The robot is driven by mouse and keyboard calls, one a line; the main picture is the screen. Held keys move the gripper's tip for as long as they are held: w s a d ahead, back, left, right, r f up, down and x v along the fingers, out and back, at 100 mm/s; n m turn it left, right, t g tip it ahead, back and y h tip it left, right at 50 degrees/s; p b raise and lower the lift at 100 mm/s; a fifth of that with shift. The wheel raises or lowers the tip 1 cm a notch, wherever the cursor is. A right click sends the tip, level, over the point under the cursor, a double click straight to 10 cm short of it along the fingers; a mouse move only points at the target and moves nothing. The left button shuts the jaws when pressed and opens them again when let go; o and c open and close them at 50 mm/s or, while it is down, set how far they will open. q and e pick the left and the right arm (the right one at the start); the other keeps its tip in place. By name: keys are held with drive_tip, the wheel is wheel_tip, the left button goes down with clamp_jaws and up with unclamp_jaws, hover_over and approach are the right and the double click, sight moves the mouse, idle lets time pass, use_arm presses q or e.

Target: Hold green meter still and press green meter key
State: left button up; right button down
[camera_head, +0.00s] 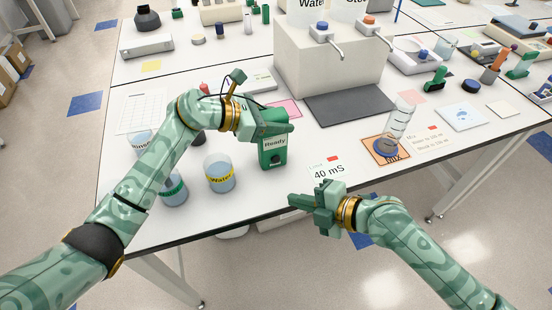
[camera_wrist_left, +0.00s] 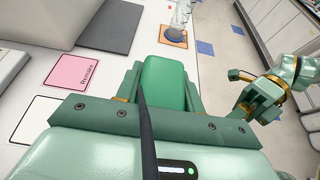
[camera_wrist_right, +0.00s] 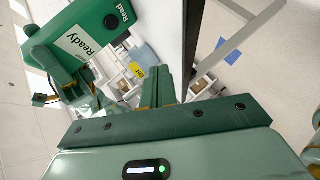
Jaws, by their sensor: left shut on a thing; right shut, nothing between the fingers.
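The green meter (camera_head: 272,158) stands upright near the table's front edge, with a white screen reading "Ready" and a dark key (camera_head: 275,160) low on its front. My left gripper (camera_head: 272,124) is shut on the meter's upper part; the left wrist view shows the meter's green top (camera_wrist_left: 165,85) between the fingers. My right gripper (camera_head: 298,200) is shut and empty, in front of and a little right of the meter, apart from it. In the right wrist view the meter (camera_wrist_right: 85,35) is at the upper left, its key (camera_wrist_right: 112,22) labelled "Read", beyond the shut fingers (camera_wrist_right: 155,75).
A cylinder (camera_head: 397,125) stands on an orange mat (camera_head: 370,152) farther right. A grey mat (camera_head: 350,106) lies behind.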

drive_tip(key=shift+w+a, duration=0.45)
drive_tip(key=shift+w, duration=0.95)
drive_tip(key=shift+w+a, duration=0.45)
drive_tip(key=shift+w, duration=0.95)
drive_tip(key=shift+w+a, duration=0.45)
drive_tip(key=shift+w, duration=0.95)
drive_tip(key=shift+w+a, duration=0.15)
drive_tip(key=shift+w, duration=0.25)
drive_tip(key=shift+w+a, duration=0.1)
drive_tip(key=shift+w, duration=0.3)
drive_tip(key=shift+s+d, duration=0.25)
drive_tip(key=shift+s, duration=0.6)
drive_tip(key=shift+s+d, duration=0.25)
drive_tip(key=shift+s, duration=0.55)
drive_tip(key=shift+s+d, duration=0.3)
drive_tip(key=shift+s, duration=0.5)
drive_tip(key=shift+s+d, duration=0.25)
drive_tip(key=shift+s, duration=0.55)
